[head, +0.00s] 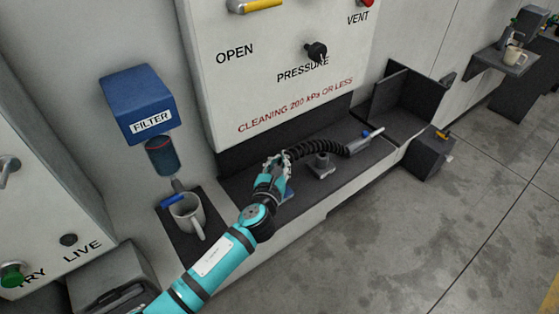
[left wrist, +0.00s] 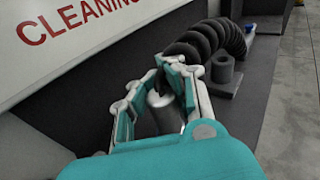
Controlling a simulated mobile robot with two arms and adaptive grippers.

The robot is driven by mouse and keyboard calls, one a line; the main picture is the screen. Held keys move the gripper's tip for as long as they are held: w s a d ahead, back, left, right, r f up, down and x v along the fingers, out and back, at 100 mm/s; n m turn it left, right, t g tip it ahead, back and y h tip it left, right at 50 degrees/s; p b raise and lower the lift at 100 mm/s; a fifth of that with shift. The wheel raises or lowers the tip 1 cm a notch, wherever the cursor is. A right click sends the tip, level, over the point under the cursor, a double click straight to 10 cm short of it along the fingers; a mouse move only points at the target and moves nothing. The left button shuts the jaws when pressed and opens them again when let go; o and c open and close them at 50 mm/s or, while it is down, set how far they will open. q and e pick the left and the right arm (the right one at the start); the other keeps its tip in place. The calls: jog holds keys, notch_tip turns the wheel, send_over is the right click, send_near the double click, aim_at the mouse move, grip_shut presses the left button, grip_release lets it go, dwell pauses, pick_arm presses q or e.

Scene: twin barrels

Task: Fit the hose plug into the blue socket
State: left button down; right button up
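The black ribbed hose (head: 320,149) runs along the dark ledge, from my left gripper to a grey fitting (head: 359,145) with a blue part and a pale tip. My left gripper (head: 281,163) is at the hose's near end. In the left wrist view its fingers (left wrist: 165,76) close around a grey cylindrical piece, which looks like the hose plug (left wrist: 163,108); the hose (left wrist: 205,42) leads away beyond the fingertips. A small blue patch (head: 289,192) shows beside the gripper, perhaps the blue socket; the gripper mostly hides it. My right gripper is not in view.
A grey post on a square base (head: 321,165) stands on the ledge close to the hose. A dark open bin (head: 403,99) is at right. The panel wall rises behind the ledge; the floor is clear.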

pick_arm(q)
jog(key=c, duration=1.3)
grip_release()
jog(key=shift+c, duration=0.2)
jog(key=shift+s, duration=0.1)
jog(key=v, duration=1.2)
jog(key=shift+a+f, duration=0.1)
jog(key=shift+f, duration=0.05)
